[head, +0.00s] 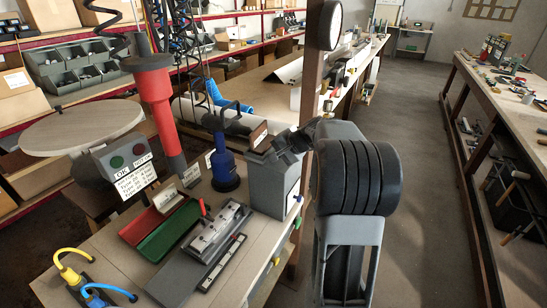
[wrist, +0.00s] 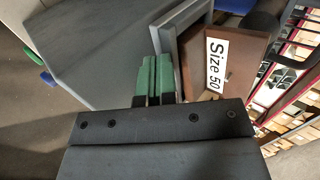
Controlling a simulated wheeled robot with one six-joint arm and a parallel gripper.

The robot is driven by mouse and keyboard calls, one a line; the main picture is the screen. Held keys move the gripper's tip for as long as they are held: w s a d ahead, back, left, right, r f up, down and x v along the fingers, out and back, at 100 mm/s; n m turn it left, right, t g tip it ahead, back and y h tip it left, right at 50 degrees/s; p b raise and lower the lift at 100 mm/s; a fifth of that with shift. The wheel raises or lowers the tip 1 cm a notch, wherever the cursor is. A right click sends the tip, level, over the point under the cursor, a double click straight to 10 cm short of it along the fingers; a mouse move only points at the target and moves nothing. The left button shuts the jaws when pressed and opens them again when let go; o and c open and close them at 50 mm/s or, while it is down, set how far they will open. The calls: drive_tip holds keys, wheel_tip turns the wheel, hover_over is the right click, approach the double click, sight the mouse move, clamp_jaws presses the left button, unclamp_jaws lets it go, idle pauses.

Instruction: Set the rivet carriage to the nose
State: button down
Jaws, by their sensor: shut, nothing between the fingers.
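A grey slide fixture (head: 218,232) with a small red lever lies on the near bench, with a dark strip bearing pale labels along its front. I take it for the rivet carriage's rail; I cannot make out the nose. My gripper (head: 272,153) is above the grey box (head: 272,188), to the right of and behind the fixture. In the wrist view my gripper (wrist: 154,75) has its green fingertips together, with nothing between them. They are close to a brown plate (wrist: 222,62) labelled "Size 50"; contact cannot be told. The fixture is not visible in the wrist view.
A red tray (head: 142,225) and a green tray (head: 170,232) lie left of the fixture. A brown post (head: 308,90) rises beside my arm. Floor at right is clear.

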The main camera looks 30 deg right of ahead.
sight(284, 165)
drive_tip(key=s+d, duration=0.1)
drive_tip(key=s+d+b, duration=0.1)
drive_tip(key=s, duration=0.1)
drive_tip(key=shift+f, duration=0.2)
drive_tip(key=v, duration=1)
drive_tip(key=s+f+g+h, duration=0.2)
drive_tip(key=s+f, duration=0.2)
drive_tip(key=f, duration=0.2)
drive_tip(key=s+a+f+n+h, duration=0.1)
drive_tip(key=s+a+n, duration=0.2)
drive_tip(key=a, duration=0.4)
drive_tip(key=s+a+f+n+g+h, duration=0.1)
drive_tip(key=s+a+f+n, duration=0.1)
drive_tip(key=s+a+n, duration=0.2)
drive_tip(key=s+a+f+n+g+h, duration=0.1)
drive_tip(key=s+a+n, duration=0.3)
drive_tip(key=a, duration=0.6)
drive_tip(key=shift+s+a+f, duration=0.25)
drive_tip(key=shift+s, duration=0.1)
